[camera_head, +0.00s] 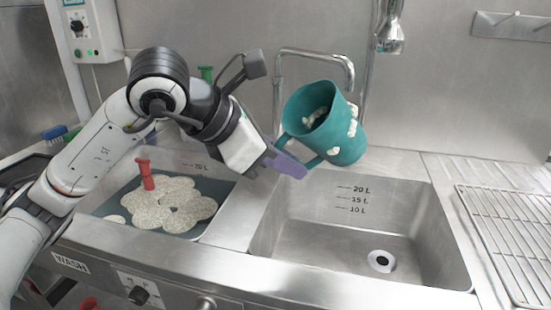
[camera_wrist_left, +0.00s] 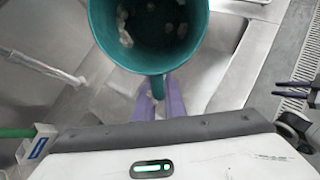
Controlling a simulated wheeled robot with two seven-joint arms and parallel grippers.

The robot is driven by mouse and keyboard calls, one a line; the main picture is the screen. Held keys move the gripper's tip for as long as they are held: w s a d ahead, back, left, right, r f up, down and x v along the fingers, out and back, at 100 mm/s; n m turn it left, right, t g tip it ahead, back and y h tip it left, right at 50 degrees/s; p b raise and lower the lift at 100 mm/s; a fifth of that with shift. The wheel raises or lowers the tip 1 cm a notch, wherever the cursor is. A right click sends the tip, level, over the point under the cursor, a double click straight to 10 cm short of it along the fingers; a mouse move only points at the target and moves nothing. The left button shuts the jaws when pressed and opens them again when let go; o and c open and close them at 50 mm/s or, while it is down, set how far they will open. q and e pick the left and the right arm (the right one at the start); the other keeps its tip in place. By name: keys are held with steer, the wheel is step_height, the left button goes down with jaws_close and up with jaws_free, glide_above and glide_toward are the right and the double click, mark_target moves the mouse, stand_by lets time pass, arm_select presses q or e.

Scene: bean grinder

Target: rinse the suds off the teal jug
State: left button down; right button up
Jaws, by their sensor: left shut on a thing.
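The teal jug (camera_head: 323,122) is tilted in the air above the back of the right-hand sink basin (camera_head: 360,235), close to the tap spout. White suds cling to its outside and lie inside it; they also show inside the jug in the left wrist view (camera_wrist_left: 150,25). My left gripper (camera_head: 287,160) has its purple fingers shut on the jug's handle (camera_wrist_left: 158,86). My right gripper (camera_wrist_left: 292,89) shows at the right edge of the left wrist view, empty, its fingers apart.
A curved tap (camera_head: 315,55) and a hanging spray head (camera_head: 390,38) stand behind the basin. The left basin (camera_head: 110,205) holds foamy water and a red-handled thing (camera_head: 146,175). A wire rack (camera_head: 510,235) lies at the right. The right basin is empty, its drain (camera_head: 381,261) showing.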

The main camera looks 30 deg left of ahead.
arm_select(q)
steer(key=shift+w+d+f+p, duration=0.25)
steer(key=shift+w+d, duration=0.35)
steer(key=shift+w, duration=0.7)
steer(key=shift+w+d+f+p, duration=0.15)
steer(key=shift+w+d+f, duration=0.3)
steer(key=shift+w, duration=0.9)
steer(key=shift+w+d+f+p, duration=0.2)
steer(key=shift+w+d, duration=0.5)
steer(key=shift+w, duration=0.6)
steer(key=shift+w+d, duration=0.15)
steer(key=shift+w, duration=0.2)
